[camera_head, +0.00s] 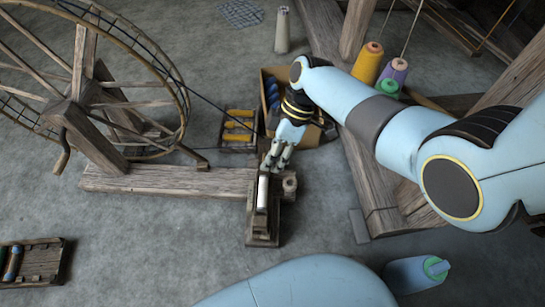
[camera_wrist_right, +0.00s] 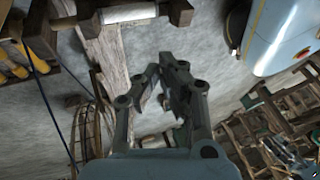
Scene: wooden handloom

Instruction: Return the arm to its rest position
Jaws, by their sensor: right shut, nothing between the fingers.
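My right arm reaches in from the right side of the head view, and its light blue links bend down toward the middle. My right gripper (camera_head: 270,168) points down, just above the far end of a wooden stand (camera_head: 262,238) that holds a white spool (camera_head: 262,194). I cannot tell whether the fingertips touch it. In the right wrist view the gripper (camera_wrist_right: 168,72) is shut and empty, its grey fingers over the floor. A white spool (camera_wrist_right: 128,13) in a wooden holder lies beyond the fingertips. My left gripper is out of view.
A spinning wheel (camera_head: 78,115) on a wooden beam (camera_head: 160,180) stands left. A tray of yellow spools (camera_head: 238,138) and a cardboard box (camera_head: 310,140) lie behind the gripper. Cones of thread (camera_head: 368,62) stand near the loom's timbers. Open floor (camera_head: 150,235) lies front left.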

